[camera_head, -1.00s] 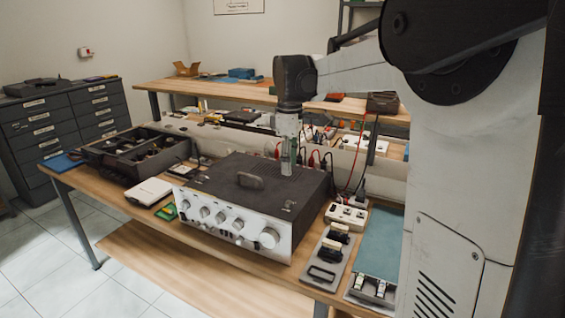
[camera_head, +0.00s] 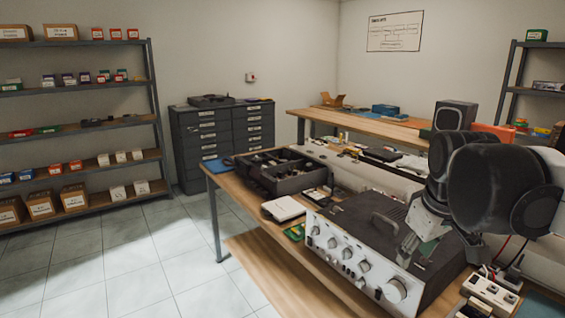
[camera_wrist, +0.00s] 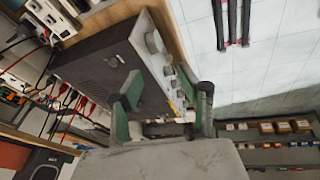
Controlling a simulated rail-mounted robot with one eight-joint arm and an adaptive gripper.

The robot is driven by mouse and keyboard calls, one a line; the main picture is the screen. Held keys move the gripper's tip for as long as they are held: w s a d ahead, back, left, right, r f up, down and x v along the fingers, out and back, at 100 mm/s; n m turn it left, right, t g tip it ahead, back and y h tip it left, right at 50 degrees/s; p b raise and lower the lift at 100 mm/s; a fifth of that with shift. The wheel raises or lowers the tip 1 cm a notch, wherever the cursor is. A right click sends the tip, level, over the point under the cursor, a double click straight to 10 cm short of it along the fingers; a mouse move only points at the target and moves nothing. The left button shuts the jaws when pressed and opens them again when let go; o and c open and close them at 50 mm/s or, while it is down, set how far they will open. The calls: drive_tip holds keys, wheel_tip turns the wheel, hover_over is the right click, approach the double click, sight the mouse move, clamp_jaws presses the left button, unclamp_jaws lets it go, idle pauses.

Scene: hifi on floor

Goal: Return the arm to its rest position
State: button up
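My gripper (camera_head: 416,243) is in front of the right part of the amplifier in the head view, with my dark arm joints behind it. In the wrist view my gripper (camera_wrist: 168,92) has its two green-padded fingers spread apart, and I see nothing held between them. The amplifier (camera_head: 346,225), a dark box with a silver knobbed front, stands on the bench; it also shows tilted in the wrist view (camera_wrist: 100,65). Whether the gripper touches the amplifier is unclear from the head view, where my arm hides part of its right side.
A dark divided tray (camera_head: 283,176), a white box (camera_head: 283,209) and a green board (camera_head: 295,232) lie left of the amplifier. A power strip (camera_head: 490,292) is at the right. Drawers (camera_head: 215,140) and shelves (camera_head: 85,120) stand behind; the tiled floor (camera_head: 140,255) is clear.

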drive_tip(key=s+a+f+m+t, duration=0.3)
drive_tip(key=s+a+f, duration=0.3)
drive_tip(key=s, duration=0.5)
drive_tip(key=shift+f+m+y, duration=0.3)
drive_tip(key=shift+f+m, duration=0.25)
drive_tip(key=shift+m, duration=0.05)
